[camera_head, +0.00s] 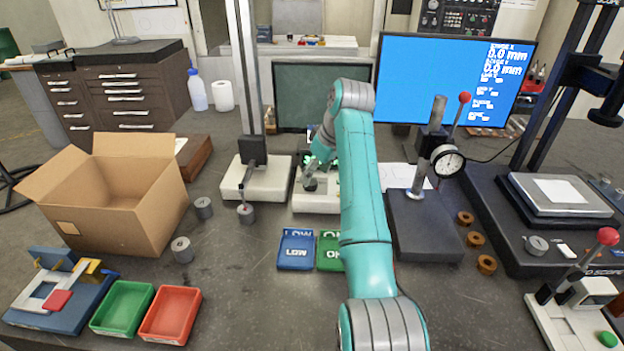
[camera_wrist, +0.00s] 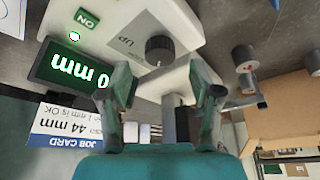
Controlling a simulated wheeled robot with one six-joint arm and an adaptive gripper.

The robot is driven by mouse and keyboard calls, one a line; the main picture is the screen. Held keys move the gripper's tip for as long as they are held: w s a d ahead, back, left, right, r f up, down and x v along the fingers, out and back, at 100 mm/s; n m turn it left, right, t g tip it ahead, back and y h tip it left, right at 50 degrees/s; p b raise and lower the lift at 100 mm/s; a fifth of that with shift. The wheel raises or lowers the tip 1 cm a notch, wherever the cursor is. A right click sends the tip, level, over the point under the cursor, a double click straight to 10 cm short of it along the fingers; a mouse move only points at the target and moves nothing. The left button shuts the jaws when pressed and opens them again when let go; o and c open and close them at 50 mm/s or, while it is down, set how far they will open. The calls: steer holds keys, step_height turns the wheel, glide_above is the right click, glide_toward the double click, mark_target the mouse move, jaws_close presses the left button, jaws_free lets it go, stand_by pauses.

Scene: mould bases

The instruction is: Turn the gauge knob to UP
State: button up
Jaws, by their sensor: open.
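The gauge is a white block with a small lit display (camera_wrist: 70,75) reading 0 mm and a green ON label. Its dark round knob (camera_wrist: 160,48) sits on a grey plate with the word Up printed beside it; which way the knob points is not clear. In the head view the gauge's white base (camera_head: 318,204) stands mid-table, partly behind my arm, with the dark knob (camera_head: 310,184) on it. My gripper (camera_wrist: 168,88) is open and empty, its two fingers apart with the knob showing beyond and between them. In the head view my gripper (camera_head: 318,160) is above the gauge.
A job card (camera_wrist: 68,122) lies beside the gauge. A white-based stand (camera_head: 257,188) with a tall column is close on the left, a dark dial stand (camera_head: 425,225) on the right. LOW (camera_head: 296,252) and OK trays lie in front. An open carton (camera_head: 120,200) stands left.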

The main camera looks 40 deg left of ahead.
mark_target(312, 182)
steer(key=shift+x, duration=1.8)
steer(key=c, duration=1.1)
